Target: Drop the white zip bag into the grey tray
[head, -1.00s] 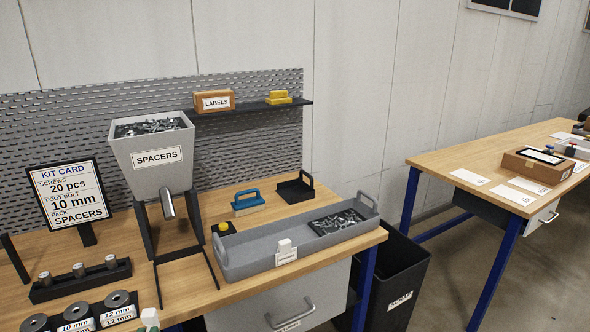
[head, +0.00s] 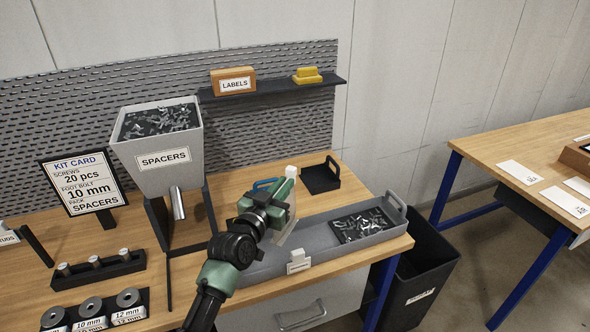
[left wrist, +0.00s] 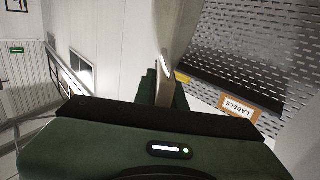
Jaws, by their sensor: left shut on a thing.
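My left gripper (head: 288,182) is over the grey tray (head: 350,249), its arm coming up from the bottom of the head view. It is shut on the white zip bag (head: 287,230), a pale translucent sheet partly hidden behind the fingers. The bag also shows in the left wrist view as a pale sheet (left wrist: 178,38) between the fingers. The bag appears to hang above the tray's left part; I cannot tell whether it touches the tray. The tray is long, with a raised handle at its right end. My right gripper is not in view.
A dark pack of metal parts (head: 362,226) lies in the tray's right part. The spacers hopper (head: 160,150) stands to the left. A black holder (head: 321,178) and a partly hidden blue-handled item (head: 265,183) sit behind. A black bin (head: 424,282) stands right of the bench.

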